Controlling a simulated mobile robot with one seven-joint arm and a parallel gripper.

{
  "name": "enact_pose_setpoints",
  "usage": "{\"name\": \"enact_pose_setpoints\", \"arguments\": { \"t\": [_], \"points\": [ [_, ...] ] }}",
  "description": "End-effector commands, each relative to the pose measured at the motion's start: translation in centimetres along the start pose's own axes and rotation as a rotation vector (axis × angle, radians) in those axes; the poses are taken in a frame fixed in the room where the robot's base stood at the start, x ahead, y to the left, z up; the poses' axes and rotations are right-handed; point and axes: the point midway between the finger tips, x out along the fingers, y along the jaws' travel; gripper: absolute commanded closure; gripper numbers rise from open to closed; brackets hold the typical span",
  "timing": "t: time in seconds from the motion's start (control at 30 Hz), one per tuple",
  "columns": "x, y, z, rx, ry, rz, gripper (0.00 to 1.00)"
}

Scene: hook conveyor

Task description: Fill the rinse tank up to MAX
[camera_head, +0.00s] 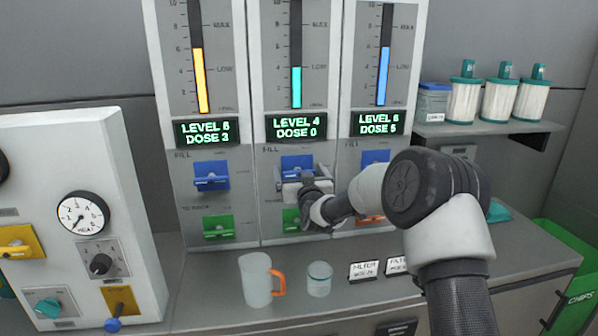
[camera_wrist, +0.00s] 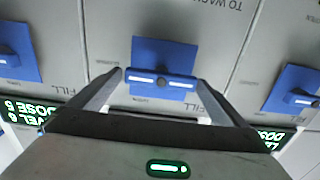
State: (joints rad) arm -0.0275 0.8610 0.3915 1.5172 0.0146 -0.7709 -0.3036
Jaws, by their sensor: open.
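Three gauge columns stand on the wall panel; I cannot read which is the rinse tank. The middle gauge (camera_head: 296,85) has a teal bar near LOW, well below MAX, and its display (camera_head: 296,126) reads LEVEL 4, DOSE 0. My gripper (camera_head: 298,187) is open at the middle blue FILL lever (camera_head: 297,162). In the upside-down wrist view, the lever's bar (camera_wrist: 161,78) sits between the spread fingers (camera_wrist: 160,83); contact is unclear.
Other blue levers (camera_head: 211,176) and (camera_head: 375,157) flank it. Green levers (camera_head: 218,227) sit below. A jug (camera_head: 257,281) and a small jar (camera_head: 319,279) stand on the counter. A gauge box (camera_head: 78,215) stands left; canisters (camera_head: 500,98) fill a shelf at right.

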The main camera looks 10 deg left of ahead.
Motion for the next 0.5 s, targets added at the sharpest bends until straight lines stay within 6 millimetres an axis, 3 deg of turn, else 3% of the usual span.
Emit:
{"name": "enact_pose_setpoints", "arguments": {
  "t": [0.27,0.5],
  "points": [
    [0.21,-0.03,-0.03,0.0,0.001,0.0,0.03],
    [0.19,-0.03,-0.03,0.0,0.001,0.0,0.4]
  ]
}}
